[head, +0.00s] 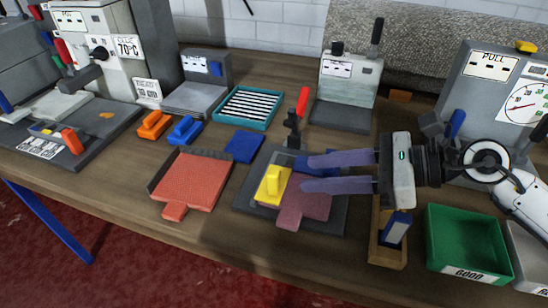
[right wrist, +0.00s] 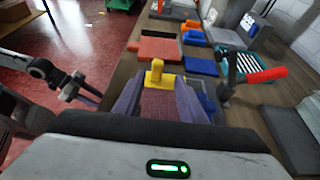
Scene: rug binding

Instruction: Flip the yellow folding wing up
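The yellow folding wing (head: 272,186), a small plate with a raised tab, sits on the left part of the dark fixture (head: 330,222). A dull red mat piece (head: 305,206) lies beside it, partly under my right gripper. My right gripper (head: 306,174) comes in from the right, with its two purple fingers apart and nothing between their tips. The tips point at the wing, just short of it. In the right wrist view the wing (right wrist: 155,74) stands ahead between the fingers. My left gripper (right wrist: 78,88) shows small at the left there; its opening is unclear.
A red-handled clamp (head: 298,118) stands behind the fixture, near a blue pad (head: 244,147). A red mat on a tray (head: 193,180) lies to the left. A wooden holder with a blue item (head: 388,246) and a green bin (head: 468,240) stand at the right.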

